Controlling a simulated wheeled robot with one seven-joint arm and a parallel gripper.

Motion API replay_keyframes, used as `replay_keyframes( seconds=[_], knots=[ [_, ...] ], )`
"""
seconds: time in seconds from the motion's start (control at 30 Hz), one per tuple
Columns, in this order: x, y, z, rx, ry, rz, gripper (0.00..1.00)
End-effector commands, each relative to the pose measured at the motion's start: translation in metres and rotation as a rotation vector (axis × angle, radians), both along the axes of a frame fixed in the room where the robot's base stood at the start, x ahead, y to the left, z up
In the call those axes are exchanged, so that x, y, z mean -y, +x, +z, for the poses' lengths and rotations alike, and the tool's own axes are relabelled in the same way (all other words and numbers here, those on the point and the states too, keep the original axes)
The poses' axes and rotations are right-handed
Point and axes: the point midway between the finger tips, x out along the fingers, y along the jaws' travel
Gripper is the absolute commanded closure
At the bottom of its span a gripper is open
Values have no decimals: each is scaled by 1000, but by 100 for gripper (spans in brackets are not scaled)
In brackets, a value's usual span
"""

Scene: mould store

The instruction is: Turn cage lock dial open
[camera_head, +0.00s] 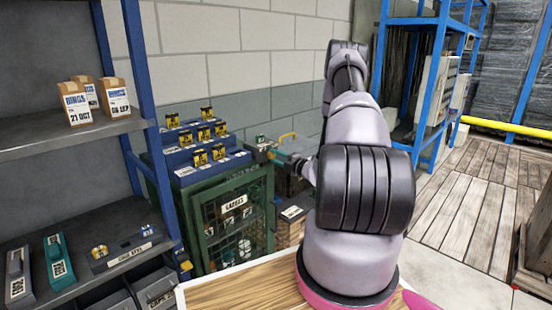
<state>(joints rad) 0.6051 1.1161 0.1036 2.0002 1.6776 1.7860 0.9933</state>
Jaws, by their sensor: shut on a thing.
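The green mesh cage (197,222) stands against the wall, left of my arm. Its door carries a white label plate, and a few small items show behind the mesh. My gripper (268,150) is small in the picture, at the cage's upper right corner. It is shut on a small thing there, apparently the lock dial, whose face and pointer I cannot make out. My forearm covers the area to the right of the gripper.
Yellow-and-black items stand on a blue stepped rack (180,137) on top of the cage. A shelf unit (70,140) with brown bags fills the left. A wooden top (235,288) lies in front. Planked floor (465,185) is clear at right, beyond my arm.

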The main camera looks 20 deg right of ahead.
Motion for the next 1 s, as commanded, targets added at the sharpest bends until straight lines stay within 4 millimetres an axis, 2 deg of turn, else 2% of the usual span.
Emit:
replay_keyframes(
  seconds=[0.27,0.3,0.33,0.37,0.77,1.0],
  knots=[
    [1,-1,-2,-4,2,-2,100],
    [1,-1,-2,-4,2,-2,50],
    [1,-1,-1,-4,2,-2,39],
    [1,-1,-1,-4,2,-2,31],
    [3,-6,-1,-2,2,-2,31],
    [18,-46,-1,-3,3,-5,31]
  ],
)
